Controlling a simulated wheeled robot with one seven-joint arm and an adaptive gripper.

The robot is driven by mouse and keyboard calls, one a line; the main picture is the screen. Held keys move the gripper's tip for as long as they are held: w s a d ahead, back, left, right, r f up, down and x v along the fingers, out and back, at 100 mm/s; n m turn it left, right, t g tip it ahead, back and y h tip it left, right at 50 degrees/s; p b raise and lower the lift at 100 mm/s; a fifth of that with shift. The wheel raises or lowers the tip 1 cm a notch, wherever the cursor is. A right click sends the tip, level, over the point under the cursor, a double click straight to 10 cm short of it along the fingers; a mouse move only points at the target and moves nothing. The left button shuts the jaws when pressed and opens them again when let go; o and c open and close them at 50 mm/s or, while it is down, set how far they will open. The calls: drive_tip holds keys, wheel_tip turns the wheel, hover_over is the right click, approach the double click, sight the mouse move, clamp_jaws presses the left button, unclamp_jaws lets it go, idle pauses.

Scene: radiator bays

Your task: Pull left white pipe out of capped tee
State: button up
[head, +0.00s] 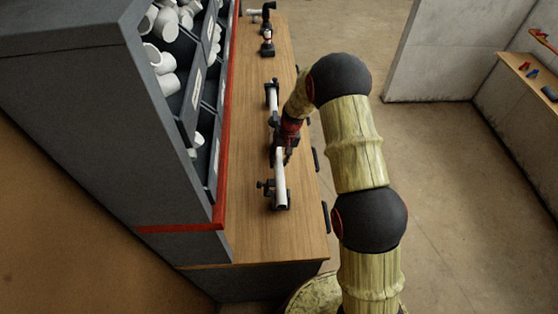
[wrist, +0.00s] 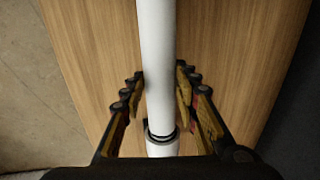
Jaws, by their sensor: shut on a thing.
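A white pipe (head: 279,175) lies lengthwise on the wooden bench, its near end in a black clamp (head: 267,190). My gripper (head: 286,156) is shut on this pipe near its far end. In the wrist view the pipe (wrist: 157,45) runs up the picture between the fingers, one on each side. A black ring (wrist: 161,134) circles a white fitting at its lower end, just below the fingertips. A second white pipe (head: 272,98) lies farther along, in line, with a black clamp at its far end. The tee between the pipes is mostly hidden by my gripper.
Grey shelving bins (head: 188,95) with white fittings stand left of the bench, behind a red edge (head: 229,110). More pipework (head: 267,40) sits at the bench's far end. The near bench top (head: 270,240) is clear.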

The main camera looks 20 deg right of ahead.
sight(280, 168)
clamp_jaws()
idle(0.3)
drive_tip(key=shift+s+a+b, duration=0.2)
drive_tip(key=shift+s+b, duration=0.05)
drive_tip(key=shift+s, duration=0.75)
drive_tip(key=shift+s+a+b, duration=0.2)
drive_tip(key=shift+s, duration=0.75)
drive_tip(key=shift+f, duration=0.1)
drive_tip(key=shift+o, duration=1)
unclamp_jaws()
drive_tip(key=shift+o, duration=1.2)
drive_tip(key=shift+s, duration=0.1)
drive_tip(key=shift+o, duration=1.1)
